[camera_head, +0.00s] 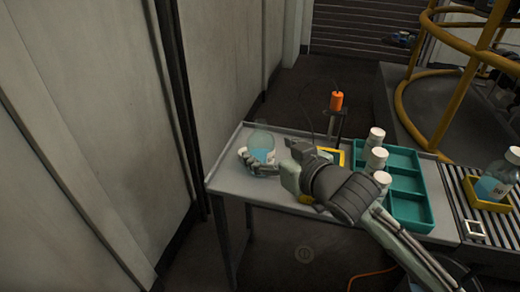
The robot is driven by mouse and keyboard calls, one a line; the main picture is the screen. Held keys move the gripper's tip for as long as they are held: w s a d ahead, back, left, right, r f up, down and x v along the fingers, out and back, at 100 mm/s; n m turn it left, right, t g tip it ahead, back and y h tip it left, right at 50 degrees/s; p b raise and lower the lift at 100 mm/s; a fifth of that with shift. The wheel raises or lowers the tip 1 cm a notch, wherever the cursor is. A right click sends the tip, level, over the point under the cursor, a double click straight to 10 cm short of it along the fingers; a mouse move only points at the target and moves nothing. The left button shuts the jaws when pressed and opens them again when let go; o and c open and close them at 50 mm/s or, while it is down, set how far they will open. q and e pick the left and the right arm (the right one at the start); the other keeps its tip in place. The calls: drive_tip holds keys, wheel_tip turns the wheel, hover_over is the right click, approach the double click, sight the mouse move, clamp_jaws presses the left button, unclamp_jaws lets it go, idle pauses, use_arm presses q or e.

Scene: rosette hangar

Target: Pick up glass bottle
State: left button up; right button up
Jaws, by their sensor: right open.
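My right arm reaches in from the lower right, and my right gripper (257,162) is open at the bottle's lower part. The fingers cover some of the bottle's near side. I cannot tell whether they touch it. A second bottle (496,181) with blue liquid and a white cap sits in a yellow tray at the far right. My left gripper is out of view.
A teal divided tray (408,207) with several white-capped containers (376,137) stands right of my arm. A roller conveyor (470,205) adjoins the table on the right. An orange cylinder (336,101) stands behind the table. A wall (90,130) rises at left.

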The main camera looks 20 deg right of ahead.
sight(267, 145)
drive_tip(key=x, duration=0.4)
drive_tip(key=shift+r, duration=0.35)
drive_tip(key=shift+w+a+f, duration=0.1)
drive_tip(key=shift+w+f, duration=0.05)
drive_tip(key=shift+w, duration=0.25)
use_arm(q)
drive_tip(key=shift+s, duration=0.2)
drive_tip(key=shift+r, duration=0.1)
use_arm(e)
drive_tip(key=c, duration=1.5)
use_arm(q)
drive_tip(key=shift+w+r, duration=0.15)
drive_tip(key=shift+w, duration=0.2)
use_arm(e)
drive_tip(key=shift+c, duration=0.2)
